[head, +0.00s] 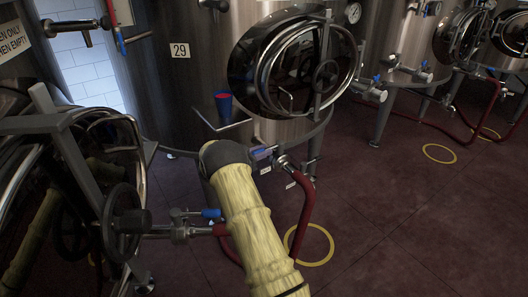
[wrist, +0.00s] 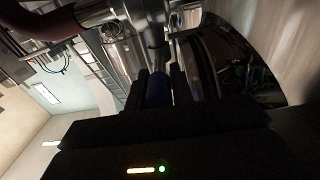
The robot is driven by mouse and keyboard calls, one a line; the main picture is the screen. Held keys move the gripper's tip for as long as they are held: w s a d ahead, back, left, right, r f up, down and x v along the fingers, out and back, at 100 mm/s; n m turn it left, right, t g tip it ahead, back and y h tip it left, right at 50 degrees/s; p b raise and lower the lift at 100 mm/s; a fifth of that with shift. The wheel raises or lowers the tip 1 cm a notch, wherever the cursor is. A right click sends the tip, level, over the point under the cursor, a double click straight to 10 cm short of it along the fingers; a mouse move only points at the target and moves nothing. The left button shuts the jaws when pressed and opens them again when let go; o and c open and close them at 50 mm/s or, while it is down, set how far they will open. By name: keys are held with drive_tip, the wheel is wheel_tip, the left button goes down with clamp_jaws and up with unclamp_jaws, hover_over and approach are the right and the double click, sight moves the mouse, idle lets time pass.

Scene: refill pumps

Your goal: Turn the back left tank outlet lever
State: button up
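The back steel tank at left (head: 245,30) carries a "29" plate and a round hatch. Its low outlet valve, with a blue-purple lever (head: 262,153), shows just right of the dark end of my arm. In the head view my gripper is hidden behind that arm end. In the wrist view my gripper (wrist: 160,82) has its two dark fingers on either side of a blue lever handle (wrist: 157,90), below a steel valve fitting. The fingers look close to the handle, but I cannot tell whether both touch it.
A nearer tank at left has a hatch with a black handwheel (head: 122,217) and a blue-levered valve (head: 211,213). A red hose (head: 304,205) curves from the back tank's outlet to the floor. A blue cup (head: 224,104) sits above the outlet.

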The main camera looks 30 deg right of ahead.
drive_tip(key=o, duration=0.3)
drive_tip(key=a+p, duration=0.2)
drive_tip(key=a, duration=1.5)
drive_tip(key=shift+s+a, duration=0.2)
